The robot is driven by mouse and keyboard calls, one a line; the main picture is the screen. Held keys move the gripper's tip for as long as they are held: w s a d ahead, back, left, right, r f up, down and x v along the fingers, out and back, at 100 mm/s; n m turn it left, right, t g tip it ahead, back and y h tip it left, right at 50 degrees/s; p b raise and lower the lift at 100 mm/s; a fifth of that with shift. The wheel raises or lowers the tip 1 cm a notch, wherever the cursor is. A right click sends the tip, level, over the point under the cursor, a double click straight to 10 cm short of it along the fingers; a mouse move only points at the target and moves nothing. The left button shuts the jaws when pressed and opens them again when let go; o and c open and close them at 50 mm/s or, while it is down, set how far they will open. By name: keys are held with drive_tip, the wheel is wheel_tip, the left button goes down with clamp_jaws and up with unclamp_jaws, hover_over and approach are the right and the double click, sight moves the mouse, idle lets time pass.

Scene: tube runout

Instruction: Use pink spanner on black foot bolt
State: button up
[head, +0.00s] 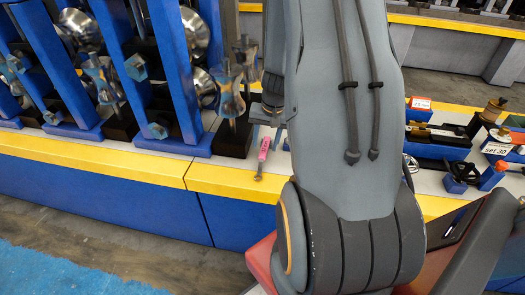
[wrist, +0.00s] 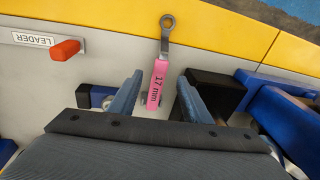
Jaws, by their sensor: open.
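The pink spanner (head: 263,152) lies on the grey bench top near its yellow front edge. In the wrist view the spanner (wrist: 158,82) has a pink handle marked "17 mm", and its bare metal ring end reaches over the yellow edge. My gripper (wrist: 161,92) is open, with one finger on each side of the handle and gaps between. In the head view my gripper (head: 272,106) is partly hidden by my arm, above the bench behind the spanner. A black foot block (head: 232,140) stands left of the spanner; I cannot make out a bolt on it.
Blue frames (head: 177,75) holding shiny metal parts stand at the left. In the wrist view a red-orange handle (wrist: 65,49) and a "LEADER" label (wrist: 33,39) lie left of the spanner, and a black block (wrist: 222,88) stands close to the right finger.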

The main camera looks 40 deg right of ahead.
sight(263, 153)
drive_tip(key=shift+w+f, duration=0.2)
drive_tip(key=shift+f, duration=0.65)
drive_tip(key=shift+w+f, duration=0.15)
drive_tip(key=shift+f, duration=0.75)
drive_tip(key=shift+w+f, duration=0.2)
drive_tip(key=shift+f, duration=0.65)
clamp_jaws()
